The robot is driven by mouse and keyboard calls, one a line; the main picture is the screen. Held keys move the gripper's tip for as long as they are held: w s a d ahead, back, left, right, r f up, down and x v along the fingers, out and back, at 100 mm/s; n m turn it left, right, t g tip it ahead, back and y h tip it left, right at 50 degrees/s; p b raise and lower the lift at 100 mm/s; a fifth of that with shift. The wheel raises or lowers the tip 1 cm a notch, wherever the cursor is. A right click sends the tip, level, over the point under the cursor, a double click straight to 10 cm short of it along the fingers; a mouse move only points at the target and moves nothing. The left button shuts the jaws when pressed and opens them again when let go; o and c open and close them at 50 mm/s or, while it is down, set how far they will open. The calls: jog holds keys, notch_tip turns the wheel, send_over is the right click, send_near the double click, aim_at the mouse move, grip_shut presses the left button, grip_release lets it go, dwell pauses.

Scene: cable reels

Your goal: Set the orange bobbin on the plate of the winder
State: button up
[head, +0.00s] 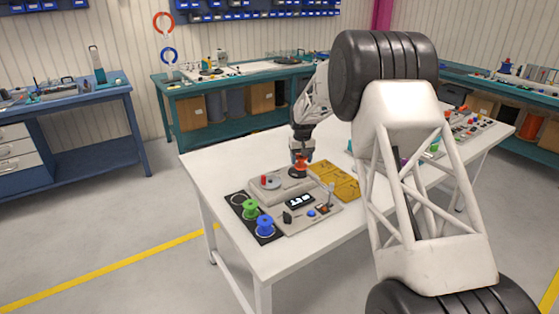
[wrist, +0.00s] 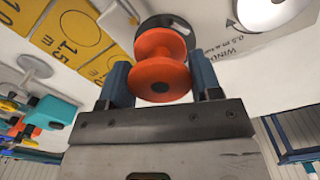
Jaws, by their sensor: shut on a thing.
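The orange bobbin (wrist: 162,65) is between the two blue-grey fingers of my gripper (wrist: 161,77) in the wrist view. In the head view the orange bobbin (head: 300,163) shows small, below my gripper (head: 299,154) at the back of the winder (head: 318,212). A dark round disc (wrist: 168,24) lies beyond the bobbin in the wrist view, partly hidden by it; in the head view it is just below the bobbin. I cannot tell whether they touch. A grey disc with a red knob (head: 270,182) is on the winder, left of my gripper.
A green bobbin (head: 250,209) and a blue bobbin (head: 265,226) stand on a black strip at the winder's left. Yellow marked plates (head: 337,180) lie to its right. A lever (head: 330,195) rises from the winder's front right. The white table's (head: 225,168) back left is clear.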

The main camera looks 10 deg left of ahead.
jog(key=w+d+f, duration=0.1)
jog(key=w+d, duration=0.1)
jog(key=d, duration=0.4)
jog(key=w+d+f+m, duration=0.1)
jog(key=w+d, duration=0.2)
jog(key=d, duration=0.3)
jog(key=w+d+m, duration=0.1)
jog(key=w+d, duration=0.1)
jog(key=d, duration=0.4)
jog(key=shift+w+d+f, duration=0.15)
jog(key=shift+w+f, duration=0.2)
jog(key=shift+f, duration=0.05)
jog(key=s+a+r+n, duration=0.2)
jog(key=a, duration=0.4)
jog(key=s+a+r+n, duration=0.1)
jog(key=a+r+n, duration=0.1)
jog(key=a, duration=0.5)
jog(key=s+a+r+n, duration=0.2)
jog(key=a, duration=0.4)
jog(key=shift+s+a, duration=0.3)
jog(key=shift+f, duration=2.25)
jog(key=shift+f, duration=0.2)
